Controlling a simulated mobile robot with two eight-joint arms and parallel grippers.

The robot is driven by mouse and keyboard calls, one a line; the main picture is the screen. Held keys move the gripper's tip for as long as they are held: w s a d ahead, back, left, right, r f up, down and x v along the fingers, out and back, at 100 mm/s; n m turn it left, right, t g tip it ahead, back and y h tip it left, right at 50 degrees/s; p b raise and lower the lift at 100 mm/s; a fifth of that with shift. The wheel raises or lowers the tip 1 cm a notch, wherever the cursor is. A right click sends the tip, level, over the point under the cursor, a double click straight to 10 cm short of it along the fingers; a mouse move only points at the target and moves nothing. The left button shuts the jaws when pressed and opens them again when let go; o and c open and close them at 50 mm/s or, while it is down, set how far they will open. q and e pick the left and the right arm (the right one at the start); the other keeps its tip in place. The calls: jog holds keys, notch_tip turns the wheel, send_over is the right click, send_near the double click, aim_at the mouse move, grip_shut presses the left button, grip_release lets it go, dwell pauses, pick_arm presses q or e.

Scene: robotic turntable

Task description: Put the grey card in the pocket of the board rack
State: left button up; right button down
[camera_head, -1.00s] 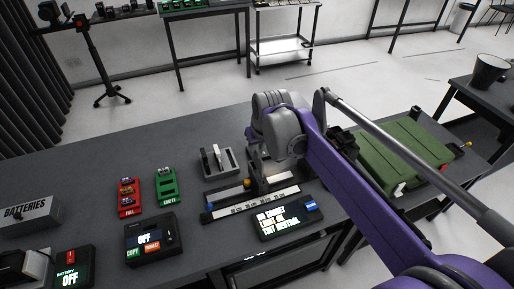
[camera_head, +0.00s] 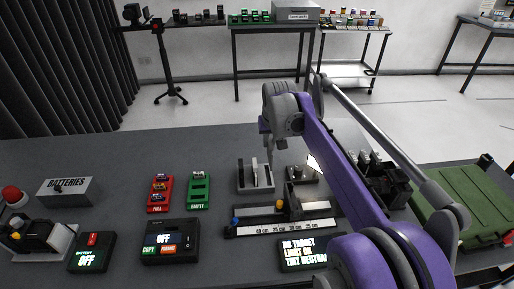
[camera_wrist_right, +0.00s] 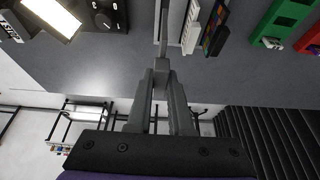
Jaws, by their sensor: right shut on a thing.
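My right gripper (camera_wrist_right: 162,65) is shut on the thin grey card (camera_wrist_right: 163,25), seen edge-on in the right wrist view. In the head view the gripper (camera_head: 268,148) is just above the rear right of the grey board rack (camera_head: 262,187), and the card is hard to make out there. The rack holds a white card (camera_head: 254,170) standing upright. In the wrist view the white card (camera_wrist_right: 190,27) and a colour-patch card (camera_wrist_right: 213,30) stand beside the held card. I cannot tell whether the held card touches the rack. My left gripper is not in view.
A slider rail with a scale (camera_head: 280,228) lies in front of the rack, and a lit lamp panel (camera_head: 316,163) is to its right. Red (camera_head: 159,192) and green (camera_head: 198,190) battery holders stand left. A green case (camera_head: 465,205) is at right. The table's back left is clear.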

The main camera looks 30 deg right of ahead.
aim_at(269, 154)
jog(key=shift+w, duration=0.25)
jog(key=shift+r, duration=0.1)
jog(key=shift+f+b, duration=1.45)
jog(key=shift+f, duration=1.5)
jog(key=shift+p, duration=0.45)
jog(key=shift+f+b, duration=0.9)
jog(key=shift+f, duration=0.85)
jog(key=c, duration=0.7)
grip_release()
jog(key=shift+c, duration=0.2)
